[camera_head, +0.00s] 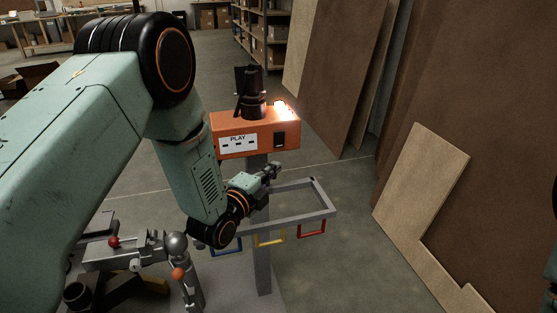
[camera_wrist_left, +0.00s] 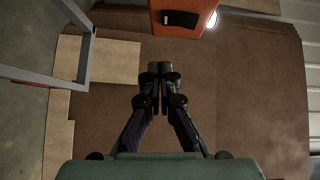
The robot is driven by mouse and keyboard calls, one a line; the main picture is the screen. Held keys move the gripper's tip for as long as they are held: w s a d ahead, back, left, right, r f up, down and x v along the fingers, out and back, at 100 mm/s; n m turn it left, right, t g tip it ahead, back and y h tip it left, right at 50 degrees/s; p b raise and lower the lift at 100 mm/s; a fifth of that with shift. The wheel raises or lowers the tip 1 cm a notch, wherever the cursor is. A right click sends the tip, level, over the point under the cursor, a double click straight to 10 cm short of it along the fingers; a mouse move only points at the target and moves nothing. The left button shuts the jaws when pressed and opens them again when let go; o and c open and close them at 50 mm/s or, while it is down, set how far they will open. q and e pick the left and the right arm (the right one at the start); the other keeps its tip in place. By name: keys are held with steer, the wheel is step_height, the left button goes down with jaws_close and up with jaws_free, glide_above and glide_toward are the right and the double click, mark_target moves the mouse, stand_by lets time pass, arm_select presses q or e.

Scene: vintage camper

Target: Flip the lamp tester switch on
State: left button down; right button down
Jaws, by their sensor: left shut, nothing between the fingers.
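The lamp tester is an orange box (camera_head: 228,123) on a grey post, with a white PLAY label on its front. A black rocker switch (camera_head: 279,140) is on the right of that front; I cannot tell which way it is tipped. A bright light (camera_head: 284,108) glows at the box's top right. My left gripper (camera_head: 272,169) is shut and empty, below the box and apart from the switch. In the left wrist view the gripper (camera_wrist_left: 160,69) points toward the orange box (camera_wrist_left: 207,8) and its switch (camera_wrist_left: 180,18), with a gap between. My right gripper is not in view.
A grey frame (camera_head: 318,197) with blue, yellow and red (camera_head: 311,229) handles sticks out from the post below the box. A black fixture (camera_head: 251,95) stands on the box. Wooden panels (camera_head: 418,190) lean at the right. Floor between post and panels is clear.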

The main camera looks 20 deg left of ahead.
arm_select(q)
steer(key=v, duration=0.2)
steer(key=f+p+v, duration=0.1)
steer(key=v, duration=0.2)
steer(key=shift+s+a, duration=0.2)
steer(key=shift+f, duration=0.1)
